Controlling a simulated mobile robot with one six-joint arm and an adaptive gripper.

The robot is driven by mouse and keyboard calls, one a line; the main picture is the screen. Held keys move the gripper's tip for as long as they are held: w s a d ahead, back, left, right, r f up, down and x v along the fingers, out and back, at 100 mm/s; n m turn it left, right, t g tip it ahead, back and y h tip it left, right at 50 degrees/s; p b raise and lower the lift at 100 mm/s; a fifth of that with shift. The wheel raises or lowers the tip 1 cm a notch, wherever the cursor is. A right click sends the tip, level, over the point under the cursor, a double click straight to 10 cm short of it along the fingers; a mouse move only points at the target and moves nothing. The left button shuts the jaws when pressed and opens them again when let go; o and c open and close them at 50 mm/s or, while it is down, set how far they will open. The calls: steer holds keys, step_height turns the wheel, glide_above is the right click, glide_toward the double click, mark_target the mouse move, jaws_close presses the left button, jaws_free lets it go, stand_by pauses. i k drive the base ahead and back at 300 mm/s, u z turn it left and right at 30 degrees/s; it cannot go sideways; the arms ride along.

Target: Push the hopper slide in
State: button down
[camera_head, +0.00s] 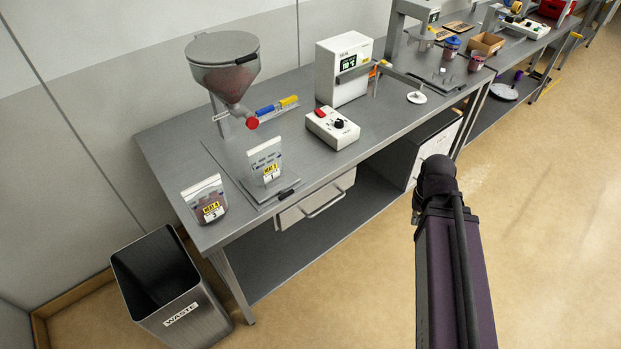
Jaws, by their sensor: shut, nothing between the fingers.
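The hopper (228,84) is a grey translucent cone with a round lid (222,48) and reddish contents, held on a stand at the back left of the table. At its lower outlet a red round knob (252,123) faces the front; it looks like the end of the hopper slide. How far the slide stands out cannot be told from here. My arm rises at the lower right, ending in view at a black joint, well right of the hopper and apart from it. My gripper's fingers are not visible.
Below the hopper a clear labelled bag (265,161) stands on a plate, with another bag (206,199) left of it. A control box (332,128) and a white display unit (344,69) stand to the right. A waste bin (168,290) is on the floor. The floor in front is free.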

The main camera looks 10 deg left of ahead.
mark_target(273, 182)
steer(key=z, duration=0.3)
steer(key=k, duration=1.4)
steer(key=u, duration=1.25)
steer(key=i, duration=0.95)
